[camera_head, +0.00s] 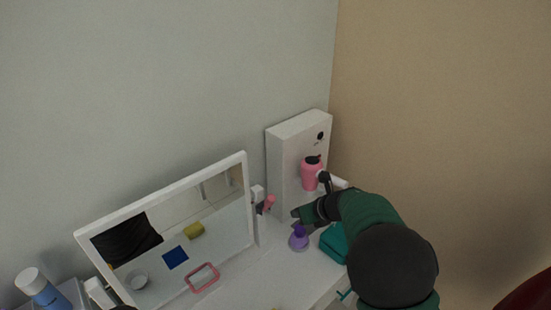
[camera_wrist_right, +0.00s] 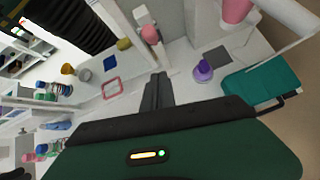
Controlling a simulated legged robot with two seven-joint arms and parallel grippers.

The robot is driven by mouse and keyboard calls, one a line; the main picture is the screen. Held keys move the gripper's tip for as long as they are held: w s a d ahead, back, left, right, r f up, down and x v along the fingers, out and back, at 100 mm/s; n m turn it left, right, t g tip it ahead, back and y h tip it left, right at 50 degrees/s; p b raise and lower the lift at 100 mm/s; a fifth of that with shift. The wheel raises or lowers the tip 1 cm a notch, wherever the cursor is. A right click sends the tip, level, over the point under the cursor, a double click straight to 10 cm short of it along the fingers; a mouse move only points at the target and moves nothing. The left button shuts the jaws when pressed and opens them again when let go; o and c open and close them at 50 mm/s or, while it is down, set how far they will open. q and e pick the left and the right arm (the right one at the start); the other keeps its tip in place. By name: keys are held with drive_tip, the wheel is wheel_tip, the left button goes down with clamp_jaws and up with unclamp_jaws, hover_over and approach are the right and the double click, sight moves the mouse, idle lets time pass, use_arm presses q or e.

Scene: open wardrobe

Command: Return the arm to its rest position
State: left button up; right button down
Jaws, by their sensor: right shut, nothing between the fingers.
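My right arm, dark green and black, comes in from the lower right in the head view. Its gripper (camera_head: 301,214) is over the white tabletop (camera_head: 258,284), close to a purple bottle (camera_head: 298,239). In the right wrist view the right gripper (camera_wrist_right: 159,78) has its fingers together with nothing between them. The purple bottle (camera_wrist_right: 203,70) stands to the right of the fingers there, apart from them. My left gripper is not in view.
A teal box (camera_head: 334,243) sits beside my right arm, under the forearm's left side. A pink bottle (camera_head: 310,174) stands by a white cabinet (camera_head: 299,135) at the back. A white-framed mirror (camera_head: 246,200) stands left. A blue bottle (camera_head: 40,288) is far left.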

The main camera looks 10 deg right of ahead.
drive_tip(key=s+d+f+m+t+h+b, duration=0.2)
drive_tip(key=s+d+m+h+b, duration=0.25)
drive_tip(key=m, duration=1.55)
drive_tip(key=s+f+m+g, duration=0.3)
drive_tip(key=s+f+m, duration=0.1)
drive_tip(key=s+m, duration=0.6)
drive_tip(key=s+a+f+m+g+b, duration=0.1)
drive_tip(key=s+f+m+g, duration=0.3)
drive_tip(key=s+m, duration=0.6)
drive_tip(key=s+f, duration=0.1)
drive_tip(key=s, duration=0.5)
drive_tip(key=shift+f, duration=0.25)
drive_tip(key=shift+a+r, duration=0.1)
drive_tip(key=shift+a, duration=0.2)
drive_tip(key=shift+w+d, duration=0.1)
drive_tip(key=shift+d, duration=0.1)
